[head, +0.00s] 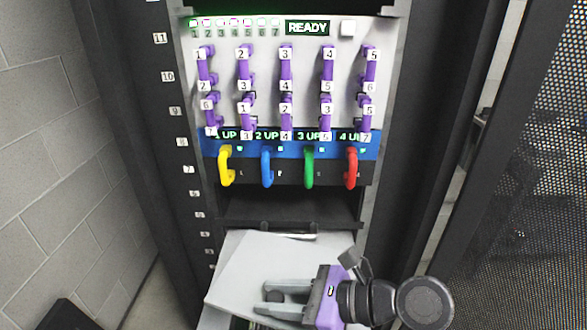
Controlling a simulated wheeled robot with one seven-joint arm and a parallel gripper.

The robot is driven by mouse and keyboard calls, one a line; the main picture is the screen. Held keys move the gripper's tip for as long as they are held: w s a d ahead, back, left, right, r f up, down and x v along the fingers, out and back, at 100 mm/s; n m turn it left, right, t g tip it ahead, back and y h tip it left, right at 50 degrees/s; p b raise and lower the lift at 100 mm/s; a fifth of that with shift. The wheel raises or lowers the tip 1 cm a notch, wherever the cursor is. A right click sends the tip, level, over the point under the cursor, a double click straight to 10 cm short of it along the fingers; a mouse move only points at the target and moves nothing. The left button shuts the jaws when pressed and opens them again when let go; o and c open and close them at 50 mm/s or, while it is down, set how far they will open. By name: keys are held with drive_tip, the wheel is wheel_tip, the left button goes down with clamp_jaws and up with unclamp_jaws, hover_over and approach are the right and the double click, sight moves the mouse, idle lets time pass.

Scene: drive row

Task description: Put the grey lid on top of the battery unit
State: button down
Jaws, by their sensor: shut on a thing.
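The grey lid (262,258) is a flat, pale panel in front of the rack's lower opening, turned slightly. My gripper (262,299) reaches in from the right, with its fingers on either side of a dark knob on the lid. It is shut on the lid. A light grey unit, which looks like the battery unit (215,319), shows in part under and behind the lid. The lid hides most of it, and I cannot tell whether the two touch.
The rack holds a panel (265,70) with several purple levers and a READY display (307,27). Below are yellow (224,167), blue (266,168), green (309,168) and red handles (352,168). A block wall (55,140) is left, a perforated door (510,170) right.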

drive_tip(key=w+d+f+m+t+h, duration=0.1)
drive_tip(key=d, duration=0.1)
drive_tip(key=w+d+f+m+t+p, duration=0.1)
drive_tip(key=w+d+f+m+t, duration=0.1)
drive_tip(key=shift+w+h, duration=0.3)
drive_tip(key=shift+h, duration=0.1)
drive_tip(key=s+d+f+m+t+h+p, duration=0.2)
drive_tip(key=s+d+f+m+t+h, duration=0.1)
drive_tip(key=d+f, duration=0.4)
drive_tip(key=s+d+f+m+t+h+p, duration=0.3)
drive_tip(key=s+d+f+m+h, duration=0.2)
drive_tip(key=d, duration=0.7)
wheel_tip(320, 180, down, 2)
drive_tip(key=m+h, duration=0.3)
drive_tip(key=shift+f, duration=0.15)
drive_tip(key=shift+s, duration=0.15)
